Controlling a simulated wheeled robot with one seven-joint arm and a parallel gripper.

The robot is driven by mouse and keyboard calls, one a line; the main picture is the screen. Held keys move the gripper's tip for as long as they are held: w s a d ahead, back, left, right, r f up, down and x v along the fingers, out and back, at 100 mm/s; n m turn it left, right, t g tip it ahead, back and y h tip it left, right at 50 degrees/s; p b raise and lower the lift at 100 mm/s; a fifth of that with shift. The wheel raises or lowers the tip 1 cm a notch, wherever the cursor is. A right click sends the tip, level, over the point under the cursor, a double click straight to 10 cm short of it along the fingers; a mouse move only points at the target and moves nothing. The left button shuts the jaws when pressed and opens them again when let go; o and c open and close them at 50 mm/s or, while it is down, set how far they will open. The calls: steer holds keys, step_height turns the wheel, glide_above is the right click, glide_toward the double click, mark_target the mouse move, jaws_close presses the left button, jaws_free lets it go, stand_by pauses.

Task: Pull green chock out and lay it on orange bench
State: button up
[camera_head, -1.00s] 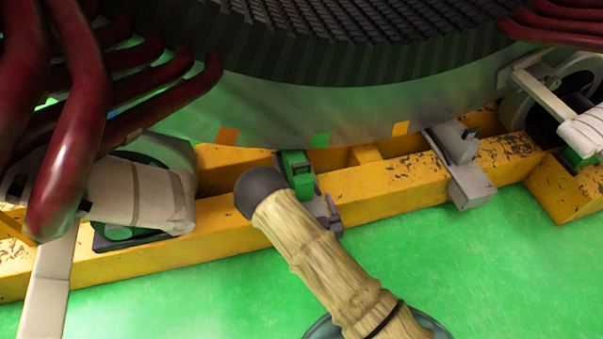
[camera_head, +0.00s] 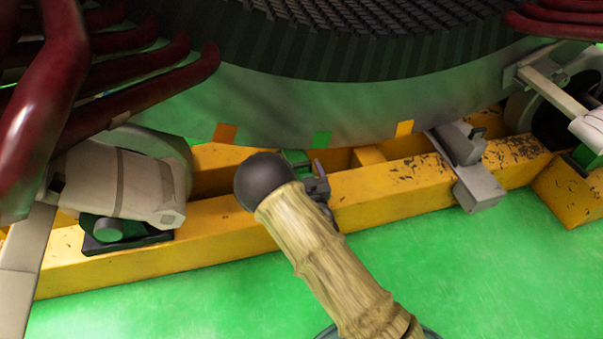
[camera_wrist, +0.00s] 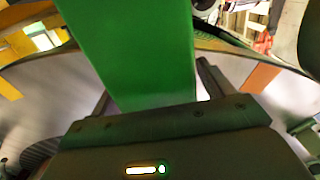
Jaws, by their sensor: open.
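The green chock (camera_head: 295,157) sits on the worn yellow beam below the large ring, mostly hidden behind the dark ball-shaped end of my arm. In the wrist view the green chock (camera_wrist: 130,50) is a broad green block close up, between the two dark fingers. My gripper (camera_wrist: 153,92) is open, with a finger on each side of the chock; I cannot tell whether either touches it. In the head view my gripper (camera_head: 318,185) shows only partly, at the beam. No orange bench can be made out in these views.
The grey ring (camera_head: 360,115) hangs just above, with orange, green and yellow marks on its rim. A grey block (camera_head: 475,180) is on the yellow beam (camera_head: 390,190) to the right. Dark red pipes (camera_head: 50,100) crowd the left. Green floor (camera_head: 480,270) is clear in front.

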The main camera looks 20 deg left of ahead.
steer(key=c, duration=1.5)
steer(key=shift+s+d, duration=0.1)
